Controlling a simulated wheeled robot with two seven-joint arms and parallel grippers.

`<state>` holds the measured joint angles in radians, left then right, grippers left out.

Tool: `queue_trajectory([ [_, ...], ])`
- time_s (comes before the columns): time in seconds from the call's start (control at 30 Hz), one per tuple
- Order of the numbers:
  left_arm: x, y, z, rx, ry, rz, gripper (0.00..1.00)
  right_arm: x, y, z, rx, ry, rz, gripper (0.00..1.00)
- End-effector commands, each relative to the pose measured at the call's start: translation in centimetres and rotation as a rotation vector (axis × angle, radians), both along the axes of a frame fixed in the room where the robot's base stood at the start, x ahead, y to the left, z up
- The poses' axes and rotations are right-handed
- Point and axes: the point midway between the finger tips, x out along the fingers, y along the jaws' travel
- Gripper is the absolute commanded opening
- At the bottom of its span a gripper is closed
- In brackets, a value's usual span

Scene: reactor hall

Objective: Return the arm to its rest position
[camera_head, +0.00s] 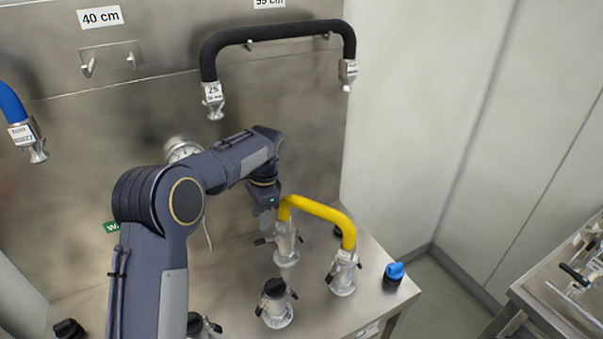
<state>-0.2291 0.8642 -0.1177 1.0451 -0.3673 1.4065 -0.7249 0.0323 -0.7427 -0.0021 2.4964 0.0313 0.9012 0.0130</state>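My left arm comes in from the lower left and bends at the elbow out over the steel bench. Its gripper (268,222) points down beside the left end of the yellow hose (320,210). The fingers are small and partly merge with the hose end and the fitting below. I cannot tell whether they are open or shut, or whether they touch the hose. The yellow hose arches between two metal fittings on the bench, the left one (286,245) and the right one (343,272). My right gripper is not in view.
A black hose (280,32) hangs on the steel back panel (150,125); a blue hose (12,104) hangs at the left. A black-capped fitting (276,305) and a blue-capped knob (394,274) stand on the bench (375,305). A gauge (182,151) sits behind my arm. Another table (540,290) stands right.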

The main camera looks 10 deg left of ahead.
Motion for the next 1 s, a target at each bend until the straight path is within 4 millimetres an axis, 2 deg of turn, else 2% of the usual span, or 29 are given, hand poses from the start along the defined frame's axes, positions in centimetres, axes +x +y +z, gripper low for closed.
queue_trajectory([
  [0.13, -0.6, 0.5, 0.8, -0.014, -0.011, 0.026, 0.40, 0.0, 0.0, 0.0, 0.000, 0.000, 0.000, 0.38],
  [0.27, -3.1, 2.4, 3.8, -0.075, -0.057, 0.125, 0.40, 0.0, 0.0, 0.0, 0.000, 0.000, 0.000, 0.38],
  [0.4, -8.3, 4.6, 7.7, -0.180, -0.129, 0.298, 0.40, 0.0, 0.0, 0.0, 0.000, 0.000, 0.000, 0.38],
  [0.6, -17.4, 6.1, 11.0, -0.334, -0.227, 0.556, 0.40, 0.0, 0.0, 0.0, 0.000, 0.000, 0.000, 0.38],
  [0.7, -22.1, 6.1, 11.5, -0.409, -0.272, 0.684, 0.40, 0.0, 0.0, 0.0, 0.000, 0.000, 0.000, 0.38],
  [0.8, -26.6, 5.5, 11.1, -0.480, -0.313, 0.809, 0.40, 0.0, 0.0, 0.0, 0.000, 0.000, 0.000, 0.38],
  [0.9, -30.3, 4.7, 10.0, -0.543, -0.348, 0.924, 0.40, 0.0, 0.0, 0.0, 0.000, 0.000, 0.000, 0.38],
  [1.0, -32.9, 3.8, 8.8, -0.591, -0.373, 1.013, 0.40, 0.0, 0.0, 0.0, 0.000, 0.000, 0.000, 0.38],
])
